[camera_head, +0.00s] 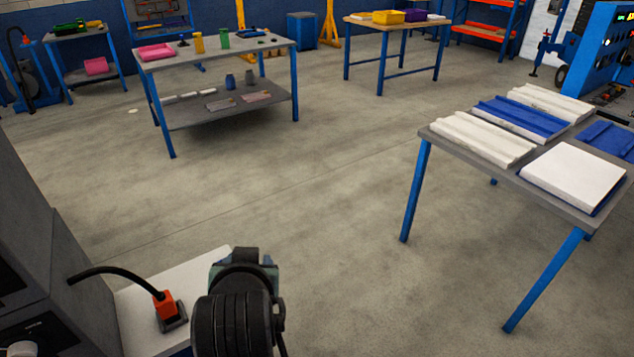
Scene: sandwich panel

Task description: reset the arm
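A dark part of my own arm (236,312) rises at the bottom centre of the head view, with a thick black ringed joint and a smaller dark piece beyond it. No gripper fingers show, so I cannot see my gripper or whether it holds anything. The panel table (436,137) stands apart from my arm at the right. On it lie a white ribbed panel (482,138), a blue ribbed panel (520,116), another white ribbed panel (552,102), a flat white block (572,178) and a blue piece (608,138).
A white surface (140,310) with an orange plug (165,303) and black cable lies left of my arm, beside a dark cabinet (40,240). A workbench (215,58) and a wooden table (390,25) stand farther back. The concrete floor (300,190) between is clear.

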